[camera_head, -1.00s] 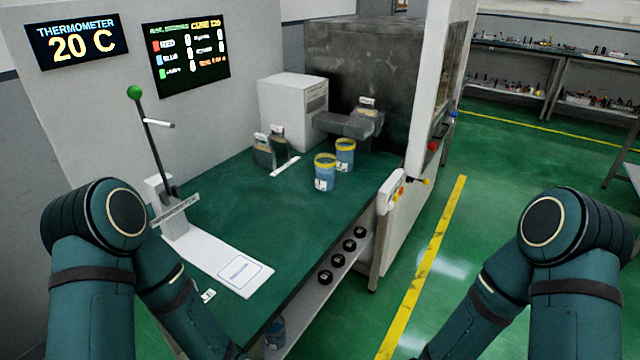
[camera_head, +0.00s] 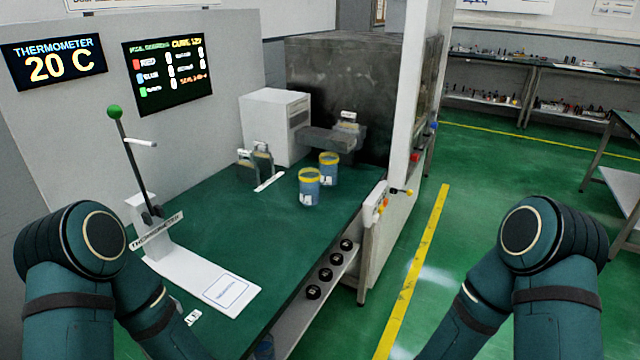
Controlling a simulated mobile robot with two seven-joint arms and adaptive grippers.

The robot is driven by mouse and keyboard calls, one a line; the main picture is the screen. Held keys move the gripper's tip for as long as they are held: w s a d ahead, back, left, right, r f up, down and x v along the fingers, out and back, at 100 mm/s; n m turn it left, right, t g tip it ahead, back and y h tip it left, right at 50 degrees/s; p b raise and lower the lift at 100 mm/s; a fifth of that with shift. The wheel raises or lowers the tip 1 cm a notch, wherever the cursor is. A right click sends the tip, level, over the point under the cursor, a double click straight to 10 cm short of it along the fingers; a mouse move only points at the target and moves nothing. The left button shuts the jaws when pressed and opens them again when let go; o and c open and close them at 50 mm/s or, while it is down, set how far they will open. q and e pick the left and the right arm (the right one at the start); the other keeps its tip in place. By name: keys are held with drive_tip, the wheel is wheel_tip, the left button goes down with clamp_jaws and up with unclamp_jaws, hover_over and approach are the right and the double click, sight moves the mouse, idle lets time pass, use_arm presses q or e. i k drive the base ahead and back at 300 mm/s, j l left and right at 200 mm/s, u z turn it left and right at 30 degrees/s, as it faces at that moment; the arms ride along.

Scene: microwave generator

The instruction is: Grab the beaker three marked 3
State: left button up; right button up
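Two blue beakers with yellow rims stand upright on the green tabletop (camera_head: 235,225). The nearer beaker (camera_head: 310,188) has a white label, too small to read. The farther beaker (camera_head: 328,168) stands just behind it to the right. A third blue container (camera_head: 264,348) shows partly at the bottom edge, below the table, with its marking not legible. I cannot tell which one is marked 3. My two arms come in from the lower left and lower right, but both grippers are outside the picture.
A thermometer stand (camera_head: 160,225) with a green-tipped lever and white plate is on the table's left. A white box (camera_head: 275,125) and dark machine (camera_head: 350,80) stand at the back. A white post (camera_head: 405,100) rises at the right. Green floor (camera_head: 490,230) is open to the right.

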sight(310, 187)
drive_tip(key=i+l, duration=0.1)
drive_tip(key=l, duration=0.8)
drive_tip(key=i+l, duration=0.75)
drive_tip(key=i+l+z, duration=0.05)
